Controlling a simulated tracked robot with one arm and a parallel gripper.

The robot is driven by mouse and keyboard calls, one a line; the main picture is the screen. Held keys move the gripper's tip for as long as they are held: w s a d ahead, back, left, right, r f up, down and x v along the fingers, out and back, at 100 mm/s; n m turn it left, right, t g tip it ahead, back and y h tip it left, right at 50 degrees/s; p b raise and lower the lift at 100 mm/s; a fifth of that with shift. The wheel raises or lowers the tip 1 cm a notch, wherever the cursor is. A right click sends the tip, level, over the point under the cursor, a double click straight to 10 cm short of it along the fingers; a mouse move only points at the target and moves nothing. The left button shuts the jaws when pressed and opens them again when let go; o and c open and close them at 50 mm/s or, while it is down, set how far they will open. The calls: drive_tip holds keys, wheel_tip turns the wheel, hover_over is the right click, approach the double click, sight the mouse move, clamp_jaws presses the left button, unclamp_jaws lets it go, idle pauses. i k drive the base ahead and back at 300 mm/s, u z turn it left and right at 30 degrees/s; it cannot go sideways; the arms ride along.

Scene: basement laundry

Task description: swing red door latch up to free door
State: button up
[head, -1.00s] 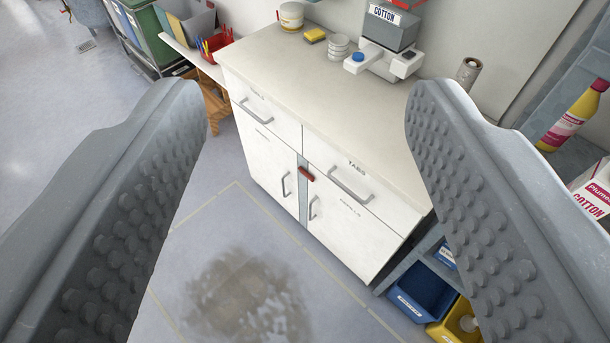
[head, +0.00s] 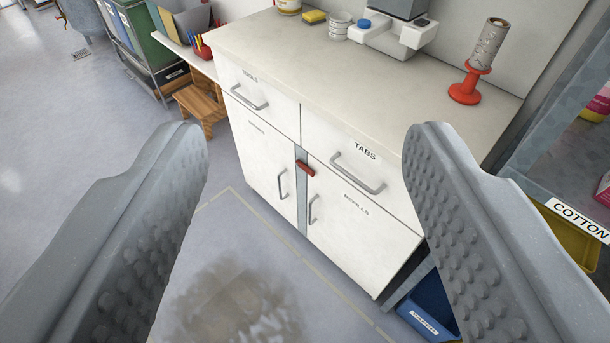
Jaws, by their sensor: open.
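The red door latch (head: 305,168) sits on a grey strip between the two lower doors of the white cabinet (head: 266,140). It lies across the strip, slightly tilted, just below the drawers. The left door (head: 262,165) and the right door (head: 350,225), marked REFILLS, look closed, each with a vertical grey handle. My gripper (head: 308,150) is open and empty, its two grey studded fingers at the left and right of the view. The latch shows between the fingers, farther off and apart from them.
Two drawers, marked TOOLS and TABS (head: 365,152), sit above the doors. The countertop holds a white dispenser (head: 390,35) and a red stand with a roll (head: 467,85). A wooden stool (head: 200,103) stands left. Blue and yellow bins are at right. The floor before the cabinet is clear, with a stain (head: 240,305).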

sight(299, 164)
drive_tip(key=u, duration=1.45)
drive_tip(key=k, duration=0.85)
drive_tip(key=z, duration=1.2)
drive_tip(key=i, duration=1.05)
drive_tip(key=u, duration=0.1)
